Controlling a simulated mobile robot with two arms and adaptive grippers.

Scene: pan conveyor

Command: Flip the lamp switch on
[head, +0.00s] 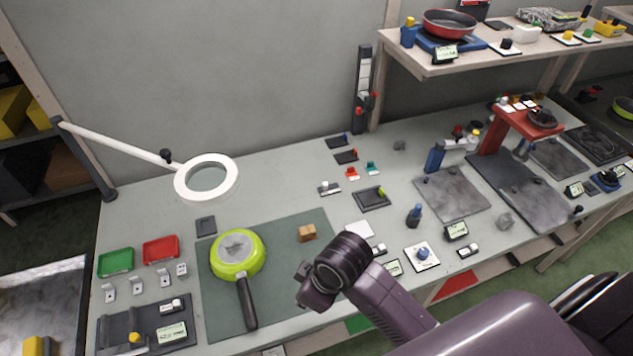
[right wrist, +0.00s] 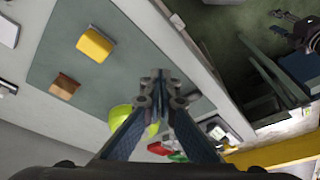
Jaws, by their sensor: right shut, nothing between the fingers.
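The white ring lamp (head: 207,177) hangs on its long arm over the back left of the bench. A small dark square plate (head: 206,225) lies just below the ring; I cannot tell whether it is the lamp switch, or read its position. My right gripper (head: 312,290) is over the right part of the green mat, apart from the lamp and the plate. In the right wrist view its fingers (right wrist: 160,76) are shut together with nothing between them. My left gripper is in neither view.
A lime green pan (head: 237,256) lies on the mat (head: 282,262), left of my right gripper. A wooden block (head: 307,233) is behind the gripper. A yellow block (right wrist: 95,45) shows in the wrist view. Green (head: 115,262) and red trays (head: 160,250) sit at left.

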